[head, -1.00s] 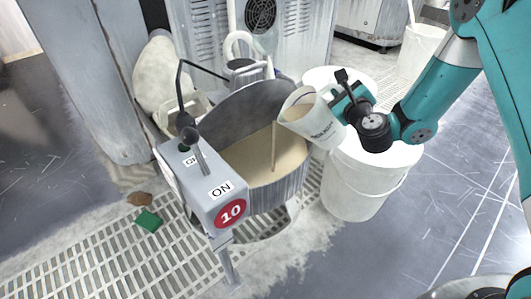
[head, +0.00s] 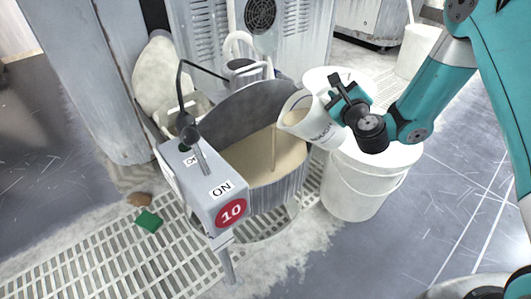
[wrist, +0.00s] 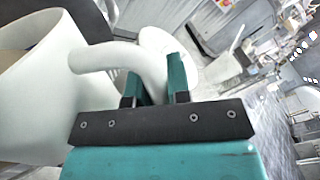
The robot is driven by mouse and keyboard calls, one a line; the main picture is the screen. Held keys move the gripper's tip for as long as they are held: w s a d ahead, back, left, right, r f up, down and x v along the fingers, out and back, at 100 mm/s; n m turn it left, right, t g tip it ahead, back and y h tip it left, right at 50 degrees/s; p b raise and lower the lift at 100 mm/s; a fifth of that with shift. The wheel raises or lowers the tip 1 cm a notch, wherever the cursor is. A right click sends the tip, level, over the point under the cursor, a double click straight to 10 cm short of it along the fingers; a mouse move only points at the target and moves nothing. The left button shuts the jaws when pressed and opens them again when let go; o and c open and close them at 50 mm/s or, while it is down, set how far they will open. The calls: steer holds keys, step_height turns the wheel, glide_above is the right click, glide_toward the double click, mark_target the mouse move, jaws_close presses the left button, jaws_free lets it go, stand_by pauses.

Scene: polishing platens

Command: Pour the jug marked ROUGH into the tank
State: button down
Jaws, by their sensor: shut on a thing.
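The white jug (head: 312,121) is tilted over the tank (head: 292,193), its mouth toward the left. A thin tan stream (head: 274,146) runs from its lip into the tan liquid (head: 262,162) in the tank. Dark lettering shows on the jug's side, too small to read surely. My gripper (head: 343,101) is to the right of the jug, shut on its handle. In the wrist view the jug (wrist: 30,90) fills the left side, and its curved handle (wrist: 125,58) passes between my fingers (wrist: 155,82).
A grey control box (head: 205,188) marked ON and 10 stands in front of the tank. White lidded buckets (head: 362,190) stand to the right, below my gripper. A green pad (head: 148,221) and a brown lump (head: 140,199) lie on the floor grating.

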steer(key=shift+a+f+n, duration=0.15)
steer(key=shift+a+n, duration=0.35)
steer(key=shift+n, duration=0.1)
stand_by(1.1)
steer(key=shift+s+a+r+n+p, duration=0.1)
steer(key=shift+a+r+n+p, duration=0.2)
steer(key=shift+a+n+p, duration=0.6)
stand_by(2.0)
